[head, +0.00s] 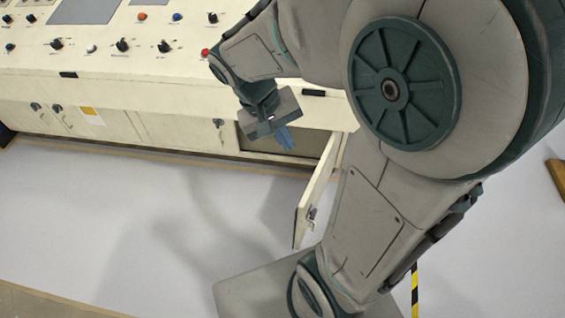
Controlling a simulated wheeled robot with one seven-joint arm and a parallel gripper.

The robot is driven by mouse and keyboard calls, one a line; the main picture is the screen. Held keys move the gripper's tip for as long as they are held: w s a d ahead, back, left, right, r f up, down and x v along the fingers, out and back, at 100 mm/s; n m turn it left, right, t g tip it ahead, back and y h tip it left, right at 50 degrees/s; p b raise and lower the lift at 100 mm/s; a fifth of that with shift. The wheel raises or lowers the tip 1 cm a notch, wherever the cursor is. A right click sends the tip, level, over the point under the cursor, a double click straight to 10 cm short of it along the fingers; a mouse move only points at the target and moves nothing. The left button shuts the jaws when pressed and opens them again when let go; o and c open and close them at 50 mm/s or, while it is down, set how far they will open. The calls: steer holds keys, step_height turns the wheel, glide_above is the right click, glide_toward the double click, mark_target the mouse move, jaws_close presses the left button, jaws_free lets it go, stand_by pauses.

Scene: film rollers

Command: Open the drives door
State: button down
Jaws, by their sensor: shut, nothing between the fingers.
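A cream cabinet door (318,190) at the lower right of the console stands swung well out from the front, with its inner face and a small metal latch (311,215) showing. I take it to be the drives door, though I can read no label. Behind it is a dark opening (258,145) in the cabinet. My gripper (285,139), with blue fingers, is shut and empty in front of this opening, to the left of the door and apart from its free edge. My arm hides the door's hinge side in part.
The cream console (110,100) runs along the back, with knobs and buttons on top and closed lower doors at left. Pale floor (120,210) in front is clear. A yellow-black striped strip (414,290) shows at lower right. My arm covers much of the right.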

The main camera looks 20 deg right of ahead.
steer(key=w+a+f+h+b, duration=0.1)
steer(key=w+f+h+b, duration=0.35)
steer(key=f+b, duration=0.75)
steer(key=w+a+f+t+h+b, duration=0.15)
steer(key=w+f+h+b, duration=0.3)
steer(key=f, duration=1.35)
steer(key=w+a+f+h+b, duration=0.2)
steer(key=w+f+h+b, duration=0.25)
steer(key=f+b, duration=0.85)
steer(key=s+d+f, duration=0.1)
steer(key=d, duration=0.5)
steer(key=s+d+f+p, duration=0.1)
steer(key=s+d, duration=0.1)
steer(key=d, duration=0.4)
steer(key=shift+s+d+f+n, duration=0.15)
steer(key=shift+d+f+n, duration=0.1)
steer(key=shift+d+n, duration=0.15)
